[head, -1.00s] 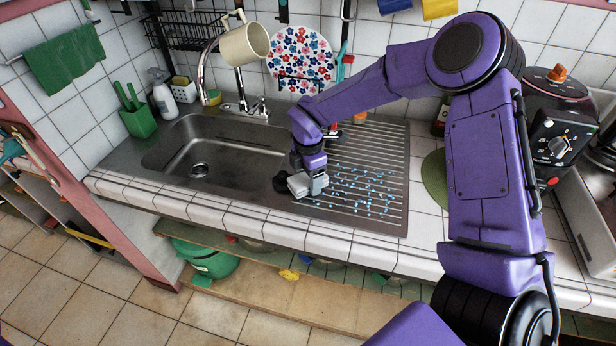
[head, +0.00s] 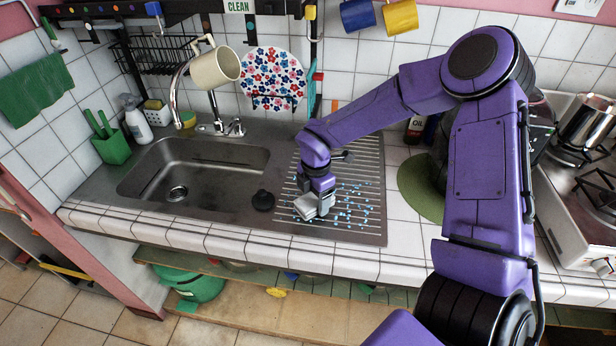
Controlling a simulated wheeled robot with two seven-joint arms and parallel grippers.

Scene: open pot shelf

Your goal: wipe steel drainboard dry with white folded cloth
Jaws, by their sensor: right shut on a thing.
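The steel drainboard (head: 368,225) is a ridged panel to the right of the sink basin. Blue water drops (head: 352,200) are scattered over its middle and front. My right gripper (head: 317,200) is shut on the white folded cloth (head: 307,206), which is low over the drainboard's left part, among the drops. Whether the cloth touches the steel is hard to tell. My right forearm hides part of the drainboard's back. My left gripper is not in view.
A black sink plug (head: 263,200) stands just left of the cloth, between basin (head: 200,175) and drainboard. A green round mat (head: 422,188) lies to the right. A beige mug (head: 215,68) hangs over the faucet (head: 178,95). A stove (head: 575,215) is at far right.

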